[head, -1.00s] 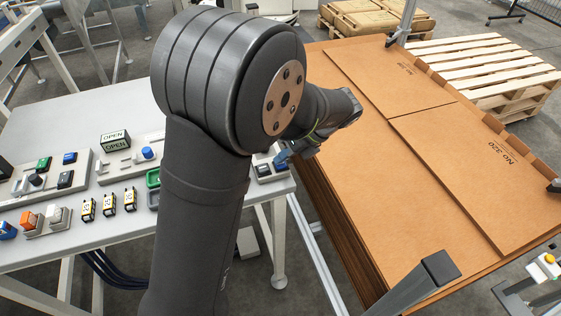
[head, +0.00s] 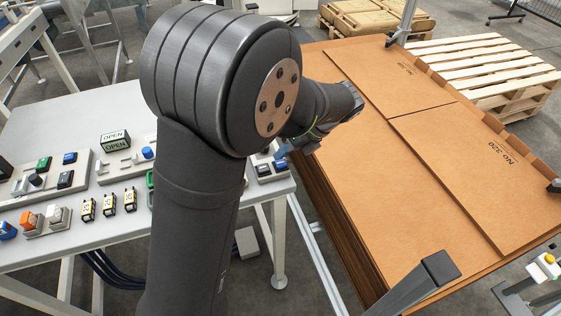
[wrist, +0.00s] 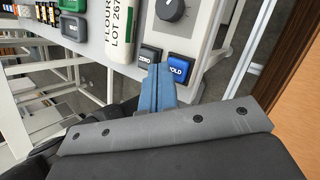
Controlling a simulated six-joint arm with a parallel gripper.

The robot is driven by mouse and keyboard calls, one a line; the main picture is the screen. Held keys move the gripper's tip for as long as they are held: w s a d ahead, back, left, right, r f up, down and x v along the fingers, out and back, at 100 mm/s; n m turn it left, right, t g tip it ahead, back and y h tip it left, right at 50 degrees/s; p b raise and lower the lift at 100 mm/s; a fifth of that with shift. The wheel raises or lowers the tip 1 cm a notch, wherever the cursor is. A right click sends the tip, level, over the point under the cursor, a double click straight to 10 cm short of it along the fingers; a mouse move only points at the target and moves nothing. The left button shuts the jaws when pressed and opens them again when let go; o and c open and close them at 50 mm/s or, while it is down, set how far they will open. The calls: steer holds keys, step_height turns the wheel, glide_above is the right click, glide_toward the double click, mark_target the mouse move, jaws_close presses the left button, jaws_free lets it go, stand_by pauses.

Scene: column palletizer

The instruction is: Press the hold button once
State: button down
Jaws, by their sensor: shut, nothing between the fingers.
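The blue hold button (wrist: 178,68), lettered HOLD, sits on a grey control box at the table's right end. It also shows in the head view (head: 280,164). A dark ZERO button (wrist: 149,54) is just left of it. My gripper (wrist: 161,70) is shut and empty, its blue fingers pointing at the box. In the wrist view the fingertips overlap the gap between the two buttons and the hold button's lower left edge. I cannot tell whether they touch. In the head view my gripper (head: 281,153) is just above the hold button.
A dark knob (wrist: 171,9) is on the same box, beside a white FLOUR LOT label (wrist: 119,25). A green button (wrist: 72,5) and a dark button (wrist: 73,27) lie farther left. A tall stack of brown cardboard (head: 350,150) stands close to the table's right side.

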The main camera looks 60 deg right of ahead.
steer(key=shift+r, duration=2.55)
steer(key=shift+f, duration=0.2)
step_height(320, 180, up, 4)
glide_above(283, 163)
